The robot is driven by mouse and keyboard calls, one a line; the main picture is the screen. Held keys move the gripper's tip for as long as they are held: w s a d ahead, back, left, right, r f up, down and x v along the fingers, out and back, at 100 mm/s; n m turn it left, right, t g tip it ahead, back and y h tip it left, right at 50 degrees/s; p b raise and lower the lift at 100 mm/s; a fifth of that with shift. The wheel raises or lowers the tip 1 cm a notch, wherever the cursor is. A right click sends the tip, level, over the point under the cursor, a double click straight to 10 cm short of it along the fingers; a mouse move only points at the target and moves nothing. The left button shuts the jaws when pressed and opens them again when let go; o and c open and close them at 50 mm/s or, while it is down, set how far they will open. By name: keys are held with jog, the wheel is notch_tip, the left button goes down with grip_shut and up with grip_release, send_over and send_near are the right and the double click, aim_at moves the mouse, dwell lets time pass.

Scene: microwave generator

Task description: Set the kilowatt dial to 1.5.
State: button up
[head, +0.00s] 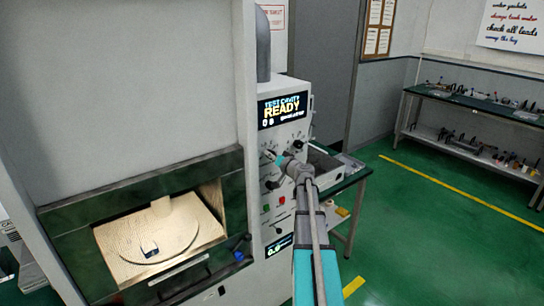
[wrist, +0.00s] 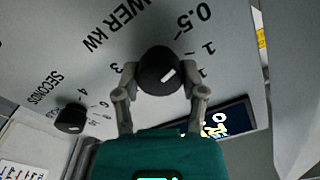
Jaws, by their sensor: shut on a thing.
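The kilowatt dial (wrist: 160,66) is a round black knob with a white pointer mark on its lower right part in the wrist view. Around it are printed "POWER kW" (wrist: 115,24) and a scale with 0.5, 1, a partly hidden "1." label and 3. My gripper (wrist: 161,82) is shut on the dial, one finger on each side. I cannot tell exactly which number the pointer meets, as a finger covers part of the scale. In the head view my gripper (head: 285,161) is at the control panel (head: 263,212) and hides the dial.
A SECONDS knob (wrist: 71,118) is left of the dial in the wrist view. The upper screen (head: 283,110) reads READY. Red and green buttons and a lower display (head: 279,246) are below. The open cavity with a turntable (head: 159,241) is at left. A side table (head: 352,180) stands behind my arm.

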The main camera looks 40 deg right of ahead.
jog(key=m, duration=0.3)
jog(key=shift+m, duration=0.4)
jog(key=m, duration=0.4)
jog(key=shift+m, duration=0.3)
jog(key=m, duration=0.4)
jog(key=shift+f, duration=0.1)
jog(key=shift+m, duration=2.2)
jog(key=o, duration=1.2)
jog(key=shift+c, duration=0.2)
jog(key=shift+s, duration=0.1)
